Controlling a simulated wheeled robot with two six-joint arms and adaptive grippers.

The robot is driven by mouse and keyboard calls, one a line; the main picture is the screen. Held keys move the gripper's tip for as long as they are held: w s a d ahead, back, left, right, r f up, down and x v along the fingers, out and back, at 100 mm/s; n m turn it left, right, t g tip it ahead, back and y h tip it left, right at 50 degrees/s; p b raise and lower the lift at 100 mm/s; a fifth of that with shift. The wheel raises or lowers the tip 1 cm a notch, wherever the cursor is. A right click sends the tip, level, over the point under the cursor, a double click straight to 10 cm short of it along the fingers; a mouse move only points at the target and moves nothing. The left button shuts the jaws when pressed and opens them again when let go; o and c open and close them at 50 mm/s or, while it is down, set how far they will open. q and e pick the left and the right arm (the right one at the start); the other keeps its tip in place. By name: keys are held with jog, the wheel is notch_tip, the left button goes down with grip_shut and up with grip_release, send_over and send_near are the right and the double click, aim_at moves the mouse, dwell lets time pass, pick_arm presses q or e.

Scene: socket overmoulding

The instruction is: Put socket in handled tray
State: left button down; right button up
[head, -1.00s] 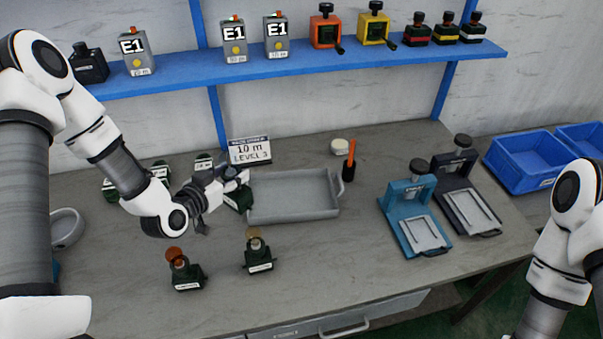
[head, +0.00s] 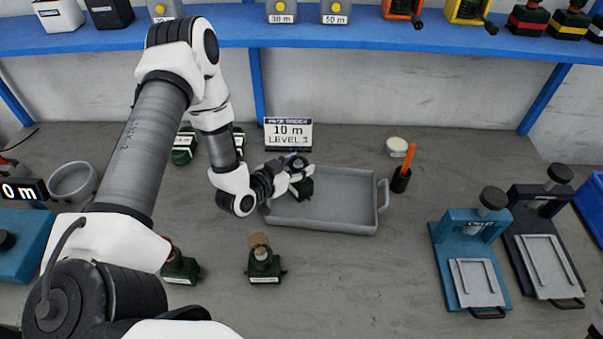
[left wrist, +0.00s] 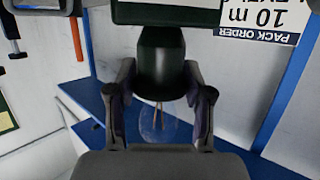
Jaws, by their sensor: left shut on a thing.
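My left gripper (head: 294,180) is shut on a dark green socket (head: 302,188). It holds the socket over the left part of the handled tray (head: 325,226), a shallow grey tray with a handle at its right end. I cannot tell whether the socket touches the tray floor. In the left wrist view, the gripper (left wrist: 160,82) has one finger on each side of the socket's dark neck (left wrist: 162,52); a clear bulb-like part shows below it. My right gripper is out of view.
A socket with a tan top (head: 262,262) stands in front of the tray, another dark green one (head: 181,268) further left. A 10 m order sign (head: 288,134) stands behind. A black cup with an orange stick (head: 401,180) is right of the tray. Two presses (head: 478,262) stand further right.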

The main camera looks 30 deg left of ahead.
pick_arm(q)
jog(key=shift+f, duration=1.25)
jog(key=shift+c, duration=2.3)
grip_release()
jog(key=shift+f, duration=0.1)
jog(key=shift+s, duration=0.1)
jog(key=shift+r, duration=0.25)
jog(key=v, duration=1.2)
jog(key=shift+f, duration=0.15)
